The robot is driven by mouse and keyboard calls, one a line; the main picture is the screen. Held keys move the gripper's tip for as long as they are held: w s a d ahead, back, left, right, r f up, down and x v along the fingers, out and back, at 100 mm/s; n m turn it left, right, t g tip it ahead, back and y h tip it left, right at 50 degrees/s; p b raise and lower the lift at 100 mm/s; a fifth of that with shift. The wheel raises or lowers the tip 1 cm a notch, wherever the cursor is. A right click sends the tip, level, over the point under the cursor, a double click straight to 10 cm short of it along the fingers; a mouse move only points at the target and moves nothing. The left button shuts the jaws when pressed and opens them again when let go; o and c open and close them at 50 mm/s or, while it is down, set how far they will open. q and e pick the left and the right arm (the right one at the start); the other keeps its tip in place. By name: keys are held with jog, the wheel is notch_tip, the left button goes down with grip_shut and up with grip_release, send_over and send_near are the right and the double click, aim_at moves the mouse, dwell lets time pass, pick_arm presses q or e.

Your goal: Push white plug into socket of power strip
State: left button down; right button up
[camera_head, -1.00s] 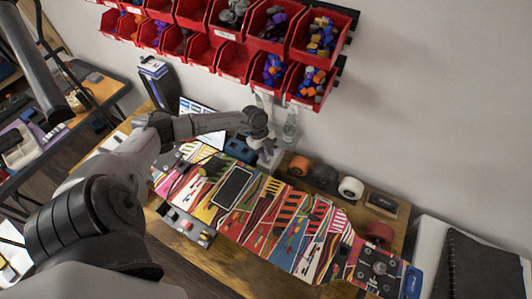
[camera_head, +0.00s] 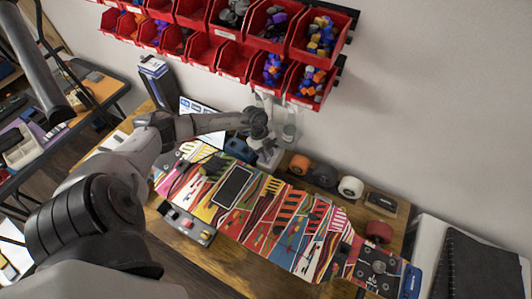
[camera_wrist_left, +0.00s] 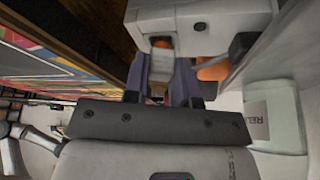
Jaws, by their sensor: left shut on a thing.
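My left gripper (camera_head: 266,146) reaches to the back of the bench, beside the wall. In the left wrist view its two fingers (camera_wrist_left: 162,82) are shut on a small pale piece (camera_wrist_left: 160,66), likely the white plug, mostly hidden between them. A white block, apparently the power strip (camera_wrist_left: 205,28), is right in front of the fingertips. The fingers hide the contact, so I cannot tell how far the plug is in a socket. In the head view the gripper covers much of this spot. My right gripper is out of view.
A clear bottle (camera_head: 290,128) stands close to the gripper. Wheels (camera_head: 350,188) sit to the right. Red bins (camera_head: 235,62) hang above.

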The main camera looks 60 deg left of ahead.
pick_arm(q)
jog(key=shift+f, duration=0.5)
dwell(0.8)
jog(key=c, duration=0.9)
grip_release()
jog(key=o, duration=0.3)
jog(key=shift+r, duration=0.3)
jog(key=shift+r+p, duration=0.5)
jog(key=shift+p, duration=0.2)
jog(key=shift+r+p, duration=0.7)
jog(key=shift+p, duration=0.1)
